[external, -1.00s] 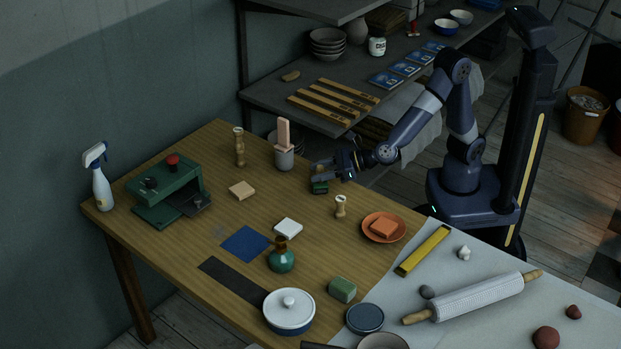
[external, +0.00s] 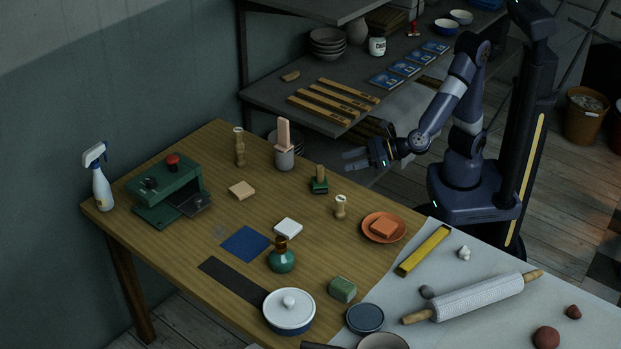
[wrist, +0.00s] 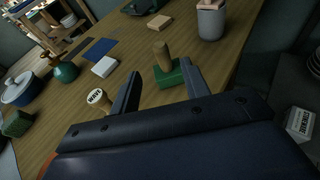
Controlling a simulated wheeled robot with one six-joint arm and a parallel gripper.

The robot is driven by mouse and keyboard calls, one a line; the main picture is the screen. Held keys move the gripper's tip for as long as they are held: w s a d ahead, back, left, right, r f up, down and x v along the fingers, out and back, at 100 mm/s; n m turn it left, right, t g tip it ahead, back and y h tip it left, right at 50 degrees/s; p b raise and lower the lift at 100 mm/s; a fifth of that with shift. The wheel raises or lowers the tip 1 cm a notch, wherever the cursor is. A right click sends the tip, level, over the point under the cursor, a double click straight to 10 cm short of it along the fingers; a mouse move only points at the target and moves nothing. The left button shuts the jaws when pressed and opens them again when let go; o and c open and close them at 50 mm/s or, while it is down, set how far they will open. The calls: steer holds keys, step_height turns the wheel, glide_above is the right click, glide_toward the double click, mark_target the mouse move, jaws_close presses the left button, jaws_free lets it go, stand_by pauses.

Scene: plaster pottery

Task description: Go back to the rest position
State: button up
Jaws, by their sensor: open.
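My gripper (external: 366,158) is open and empty, raised at the table's back right edge, in front of my dark blue arm. In the wrist view its two fingers (wrist: 160,82) are spread apart with nothing held between them. A green stamp with a wooden handle (external: 319,181) stands upright on the wooden table (external: 215,225), left of and below my gripper in the external view. In the wrist view the stamp (wrist: 168,74) shows beyond the fingertips, with its lower part partly behind the right finger.
A grey cup with a pinkish block (external: 284,158) and a small wooden stamp (external: 340,207) stand near the green stamp. An orange plate (external: 384,228) lies at the table's right. A shelf with wooden bars (external: 333,101) is behind the table. The space around my gripper looks clear.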

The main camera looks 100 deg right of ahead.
mark_target(320, 166)
steer(key=x, duration=0.3)
steer(key=b+x, duration=0.1)
steer(key=x, duration=0.3)
steer(key=f+b+x, duration=0.1)
steer(key=x, duration=0.2)
steer(key=shift+w+f, duration=0.1)
steer(key=shift+w, duration=0.1)
steer(key=shift+s+f+b, duration=0.1)
steer(key=shift+f+b, duration=0.15)
steer(key=shift+b, duration=0.4)
steer(key=shift+r+p, duration=0.9)
steer(key=shift+p, duration=0.25)
step_height(320, 166, up, 10)
steer(key=p, duration=0.4)
steer(key=shift+f, duration=0.15)
steer(key=s+a+n+g+y+p, duration=0.1)
steer(key=s+a+n+y, duration=0.1)
steer(key=a, duration=1)
steer(key=s+a+n+g+y+p, duration=0.1)
steer(key=s+a+n+y, duration=0.2)
steer(key=a, duration=1)
steer(key=s+a+n+g+y+p, duration=0.1)
steer(key=s+a+n+y, duration=0.2)
steer(key=a, duration=1)
steer(key=shift+y, duration=1)
steer(key=shift+a, duration=0.15)
